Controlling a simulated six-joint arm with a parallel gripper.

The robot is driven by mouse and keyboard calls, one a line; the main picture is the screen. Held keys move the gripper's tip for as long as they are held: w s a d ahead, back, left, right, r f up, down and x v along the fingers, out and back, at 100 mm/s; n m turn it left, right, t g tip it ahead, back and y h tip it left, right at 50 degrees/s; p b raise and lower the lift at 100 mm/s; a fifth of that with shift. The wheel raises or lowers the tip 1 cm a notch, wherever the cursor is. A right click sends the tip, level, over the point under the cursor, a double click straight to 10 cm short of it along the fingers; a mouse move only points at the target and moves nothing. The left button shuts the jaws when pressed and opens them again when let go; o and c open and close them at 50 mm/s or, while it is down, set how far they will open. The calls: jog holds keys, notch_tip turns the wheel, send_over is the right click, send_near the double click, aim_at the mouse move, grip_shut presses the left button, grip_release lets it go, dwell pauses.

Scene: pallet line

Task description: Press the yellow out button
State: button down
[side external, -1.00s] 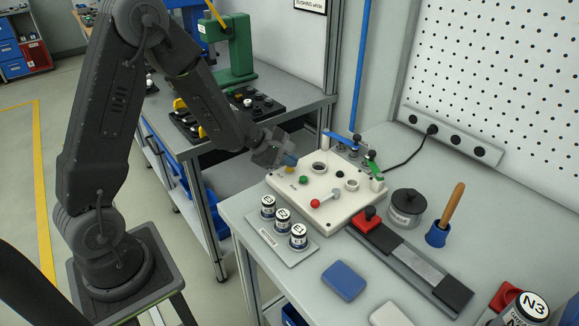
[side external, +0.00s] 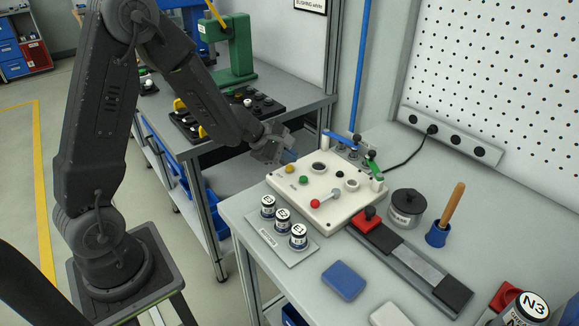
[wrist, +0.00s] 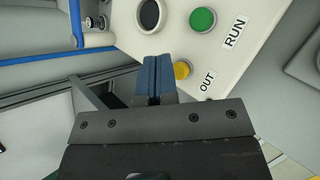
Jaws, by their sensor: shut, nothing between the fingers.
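The yellow button (side external: 290,168) is on the top left of a cream control panel (side external: 334,221). In the wrist view the yellow button (wrist: 182,70), with the label OUT beside it, shows just right of my fingertips. My gripper (side external: 290,156) is above and slightly behind the button in the side view, apart from it as far as I can tell. Its two blue fingers (wrist: 157,62) are together with nothing between them. How high the fingertips are over the panel is hard to tell.
Several labelled cylinders (side external: 282,216) stand in front. The bench right of the blue block (side external: 344,280) is partly clear.

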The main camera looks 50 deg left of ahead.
aim_at(289, 168)
jog(key=shift+r, duration=2.5)
